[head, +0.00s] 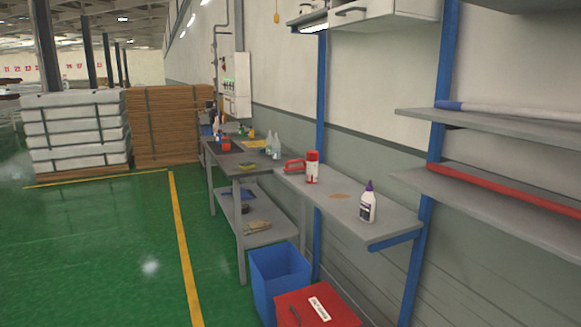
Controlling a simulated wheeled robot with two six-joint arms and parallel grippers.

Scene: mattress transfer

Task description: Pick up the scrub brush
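No scrub brush can be made out for certain. A small yellow-and-dark item (248,166) lies near the front edge of the dark-topped workbench (232,160). A beige item (258,226) lies on the bench's lower shelf (275,234), with a small dark item (245,209) behind it. All are too small to identify. Neither of my grippers is in view.
A grey wall shelf (390,222) holds a white purple-capped bottle (367,206), a red-and-white can (312,168) and a red item (293,166). A blue bin (279,268) and red box (335,308) stand below. The green floor (110,250) at left is clear.

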